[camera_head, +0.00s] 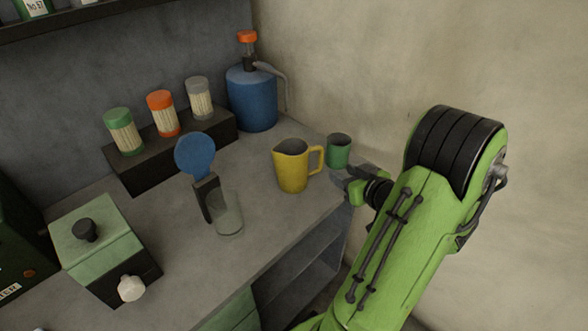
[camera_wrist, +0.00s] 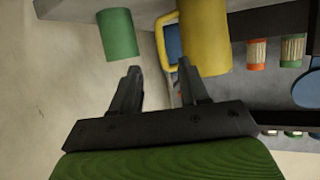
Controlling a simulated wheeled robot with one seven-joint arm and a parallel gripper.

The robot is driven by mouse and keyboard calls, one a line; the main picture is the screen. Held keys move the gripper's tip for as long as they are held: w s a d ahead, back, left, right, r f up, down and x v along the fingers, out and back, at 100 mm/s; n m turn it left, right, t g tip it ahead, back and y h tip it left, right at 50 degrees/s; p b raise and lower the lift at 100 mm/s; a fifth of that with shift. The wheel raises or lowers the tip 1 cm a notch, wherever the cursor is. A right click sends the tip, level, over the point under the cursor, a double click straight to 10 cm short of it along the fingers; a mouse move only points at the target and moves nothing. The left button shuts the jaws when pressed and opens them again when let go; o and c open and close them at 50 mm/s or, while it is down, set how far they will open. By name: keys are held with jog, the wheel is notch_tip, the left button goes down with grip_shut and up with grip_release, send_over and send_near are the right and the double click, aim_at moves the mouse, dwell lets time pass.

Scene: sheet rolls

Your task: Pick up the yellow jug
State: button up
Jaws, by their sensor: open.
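The yellow jug (camera_head: 291,168) stands upright near the right end of the grey counter, with its handle on the right side. In the wrist view the jug (camera_wrist: 205,38) is at the upper middle, with its handle to its left. My gripper (camera_head: 350,178) is open at the right edge of the counter, to the right of the jug. In the wrist view its two fingers (camera_wrist: 158,68) are apart and empty. The right finger overlaps the jug's lower edge in that view; I cannot tell whether they touch.
A green cup (camera_head: 339,151) stands just behind my gripper, right of the jug. A blue jug with an orange cap (camera_head: 252,100) is in the back corner. A glass (camera_head: 228,215) and a blue round paddle (camera_head: 195,155) stand to the left. The wall (camera_head: 370,60) is close on the right.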

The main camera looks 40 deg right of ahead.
aim_at(322, 160)
jog(key=x, duration=1.4)
jog(key=shift+r+p, duration=0.1)
jog(key=shift+p, duration=0.25)
grip_shut()
jog(key=shift+r, duration=0.1)
